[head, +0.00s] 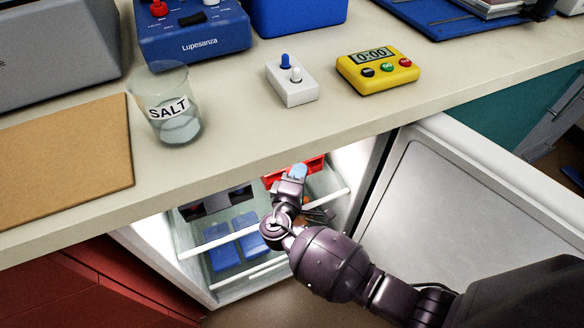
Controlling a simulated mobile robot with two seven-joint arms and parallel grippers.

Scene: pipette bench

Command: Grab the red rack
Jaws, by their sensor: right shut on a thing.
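The red rack (313,165) is inside the open fridge below the bench, on the upper shelf at the right, partly under the counter edge. My right gripper (298,173) reaches into the fridge at the rack's front left part and is shut on it. The gripper and wrist hide part of the rack. A light blue spot shows at the fingertips. My left gripper is out of the picture.
The fridge door (480,220) stands open at the right. Blue racks (237,240) and dark items (215,202) are in the fridge at left.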

